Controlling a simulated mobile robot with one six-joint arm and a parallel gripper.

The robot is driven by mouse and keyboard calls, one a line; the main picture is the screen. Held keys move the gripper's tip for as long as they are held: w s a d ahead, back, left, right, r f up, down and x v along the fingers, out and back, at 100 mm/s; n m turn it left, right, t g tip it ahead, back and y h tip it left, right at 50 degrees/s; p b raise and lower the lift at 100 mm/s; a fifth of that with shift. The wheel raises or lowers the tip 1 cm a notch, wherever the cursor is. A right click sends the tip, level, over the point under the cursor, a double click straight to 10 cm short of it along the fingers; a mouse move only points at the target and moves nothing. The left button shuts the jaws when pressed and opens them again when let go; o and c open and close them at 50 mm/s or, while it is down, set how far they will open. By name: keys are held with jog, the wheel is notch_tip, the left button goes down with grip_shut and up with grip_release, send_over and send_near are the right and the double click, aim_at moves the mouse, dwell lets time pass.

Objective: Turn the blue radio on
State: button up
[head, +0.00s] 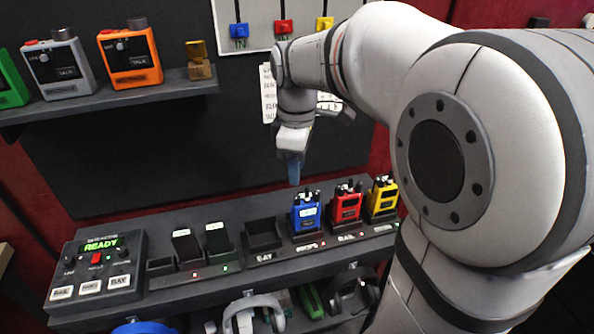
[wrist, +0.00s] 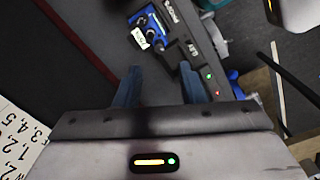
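The blue radio (head: 306,216) stands upright in a slot of the dark dock on the lower shelf, with a pale label on its front and knobs on top. In the wrist view the blue radio (wrist: 150,27) shows at the top, beyond the fingertips, with its label and dark knobs visible. My gripper (head: 293,178) hangs above the dock, a little above and left of the blue radio, not touching it. In the wrist view my gripper (wrist: 160,78) has its two blue fingers apart with nothing between them. Whether the radio is on cannot be told.
A red radio (head: 346,204) and a yellow radio (head: 382,197) stand close to the right of the blue one. An empty slot (head: 265,234) and black battery packs (head: 218,238) lie left. A control box reads READY (head: 100,243). An upper shelf (head: 110,99) holds orange and grey devices.

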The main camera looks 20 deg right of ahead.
aim_at(297, 197)
jog(key=m, duration=0.5)
jog(key=shift+d+p, duration=0.1)
jog(key=shift+p, duration=0.2)
jog(key=m, duration=0.5)
jog(key=m+p, duration=0.1)
jog(key=m, duration=1.1)
jog(key=shift+f, duration=0.2)
notch_tip(297, 197, down, 8)
jog(key=shift+r+p, duration=0.15)
jog(key=shift+p, duration=0.3)
grip_shut()
